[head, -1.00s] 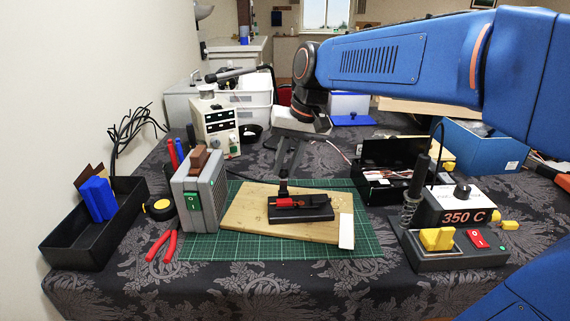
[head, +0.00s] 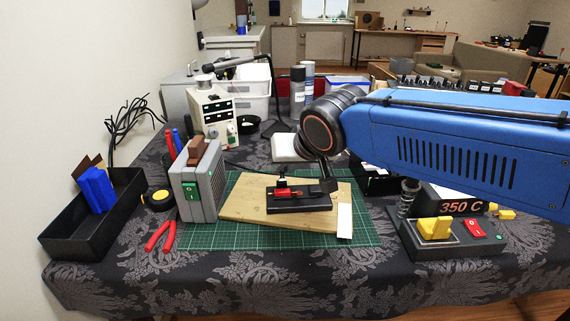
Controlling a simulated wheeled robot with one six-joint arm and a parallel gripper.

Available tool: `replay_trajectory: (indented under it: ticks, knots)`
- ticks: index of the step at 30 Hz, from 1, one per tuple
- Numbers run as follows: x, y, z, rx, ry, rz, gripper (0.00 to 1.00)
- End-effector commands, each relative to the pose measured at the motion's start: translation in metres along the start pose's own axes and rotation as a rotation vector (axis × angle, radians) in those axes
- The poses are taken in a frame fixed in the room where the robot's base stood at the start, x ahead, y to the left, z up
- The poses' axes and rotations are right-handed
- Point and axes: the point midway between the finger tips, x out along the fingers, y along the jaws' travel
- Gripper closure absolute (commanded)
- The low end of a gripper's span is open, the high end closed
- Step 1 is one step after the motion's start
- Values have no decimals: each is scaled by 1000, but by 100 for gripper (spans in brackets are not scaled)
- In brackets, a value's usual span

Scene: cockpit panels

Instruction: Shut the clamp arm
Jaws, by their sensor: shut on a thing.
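The clamp sits on a wooden board (head: 250,203), with a long black base (head: 300,206) and a red part (head: 283,192) on its left half. A short black upright piece (head: 282,174) stands above the red part. My gripper (head: 327,186) points down at the right end of the clamp, its fingers low over the base. It is shut on the clamp arm (head: 308,190), which appears to lie low along the base toward the right. The dark fingers and dark clamp blend, so the exact grip point is hard to see.
A green cutting mat (head: 200,235) lies under the board. A grey box with a green switch (head: 191,188) stands left, and a soldering station (head: 450,240) stands right. A black tray (head: 80,240) is at far left. The mat's front is clear.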

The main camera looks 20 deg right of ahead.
Motion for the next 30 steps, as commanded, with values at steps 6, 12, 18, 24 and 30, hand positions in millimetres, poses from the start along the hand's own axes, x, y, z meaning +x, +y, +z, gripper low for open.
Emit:
replay_trajectory:
  ticks: [6, 12, 18, 24, 30]
  knots:
    - [0, 0, 1, -3, 9, 2, 100]
    - [0, 0, 1, -3, 8, 2, 100]
    - [0, 0, 1, -2, 8, 2, 62]
    - [0, 0, 1, -2, 8, 1, 62]
    - [-11, 0, 0, -2, 11, 0, 62]
